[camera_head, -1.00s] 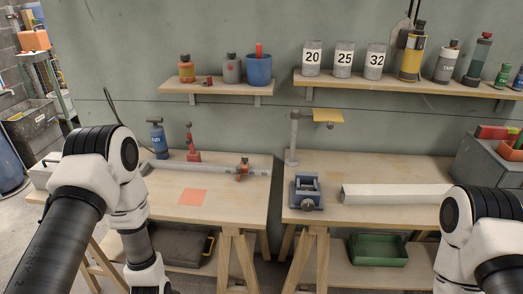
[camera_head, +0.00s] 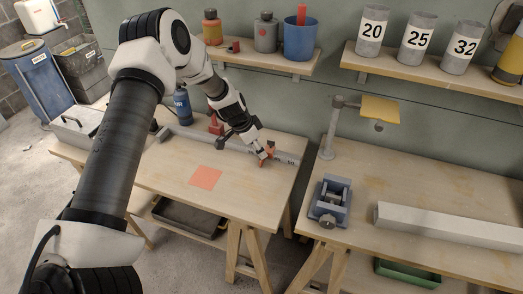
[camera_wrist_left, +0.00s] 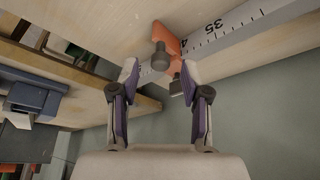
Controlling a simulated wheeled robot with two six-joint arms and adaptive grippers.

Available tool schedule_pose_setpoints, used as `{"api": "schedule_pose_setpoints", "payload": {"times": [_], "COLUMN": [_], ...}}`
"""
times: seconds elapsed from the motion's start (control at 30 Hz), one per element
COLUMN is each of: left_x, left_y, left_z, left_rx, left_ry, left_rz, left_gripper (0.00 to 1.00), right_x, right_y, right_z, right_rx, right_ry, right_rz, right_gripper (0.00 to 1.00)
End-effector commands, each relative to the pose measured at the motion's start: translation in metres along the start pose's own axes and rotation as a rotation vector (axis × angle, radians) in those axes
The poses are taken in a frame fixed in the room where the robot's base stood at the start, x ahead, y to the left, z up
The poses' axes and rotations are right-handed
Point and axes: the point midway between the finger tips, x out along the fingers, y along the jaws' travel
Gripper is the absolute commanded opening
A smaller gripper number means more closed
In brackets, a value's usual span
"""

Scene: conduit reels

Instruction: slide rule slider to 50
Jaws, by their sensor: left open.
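The grey rule (camera_head: 230,145) lies along the back of the left table. Its orange slider (camera_head: 268,157) sits near the rule's right end. In the left wrist view, the slider (camera_wrist_left: 167,38) has a dark knob (camera_wrist_left: 161,57), and the rule (camera_wrist_left: 225,40) shows "35" to the right of the slider. Smaller marks between the fingers are too unclear to read. My left gripper (camera_head: 262,153) is at the slider, and in the wrist view the gripper (camera_wrist_left: 155,78) has its fingers apart, the knob showing just beyond the tips. I cannot tell whether they touch it. My right gripper is out of view.
A red tool (camera_head: 215,124) and a blue bottle (camera_head: 182,104) stand behind the rule. An orange square (camera_head: 205,178) lies on the table in front. A blue vise (camera_head: 331,200) and a lamp-like stand (camera_head: 328,135) are on the right table, across a gap.

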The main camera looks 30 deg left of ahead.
Motion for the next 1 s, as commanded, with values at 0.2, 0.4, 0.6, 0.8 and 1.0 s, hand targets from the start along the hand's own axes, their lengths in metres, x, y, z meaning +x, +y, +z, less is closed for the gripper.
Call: {"api": "schedule_pose_setpoints", "payload": {"times": [0.2, 0.4, 0.6, 0.8, 1.0], "left_x": [0.013, 0.013, 0.013, 0.021, 0.038], "left_y": [0.0, 0.001, 0.001, 0.009, 0.043], "left_z": [0.0, 0.0, 0.0, -0.007, -0.037], "left_rx": [0.0, 0.0, -0.001, 0.003, 0.007], "left_ry": [0.0, 0.0, 0.0, 0.0, 0.0], "left_rz": [0.0, 0.0, 0.0, 0.0, -0.001], "left_gripper": [0.47, 0.25, 0.0, 0.0, 0.0], "right_x": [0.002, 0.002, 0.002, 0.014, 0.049], "right_y": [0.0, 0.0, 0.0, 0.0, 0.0], "right_z": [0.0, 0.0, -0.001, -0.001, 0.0], "right_rx": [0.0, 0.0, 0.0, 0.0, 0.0], "right_ry": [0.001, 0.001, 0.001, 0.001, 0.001], "right_rz": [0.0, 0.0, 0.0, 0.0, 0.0], "right_gripper": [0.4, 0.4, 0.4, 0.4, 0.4]}}
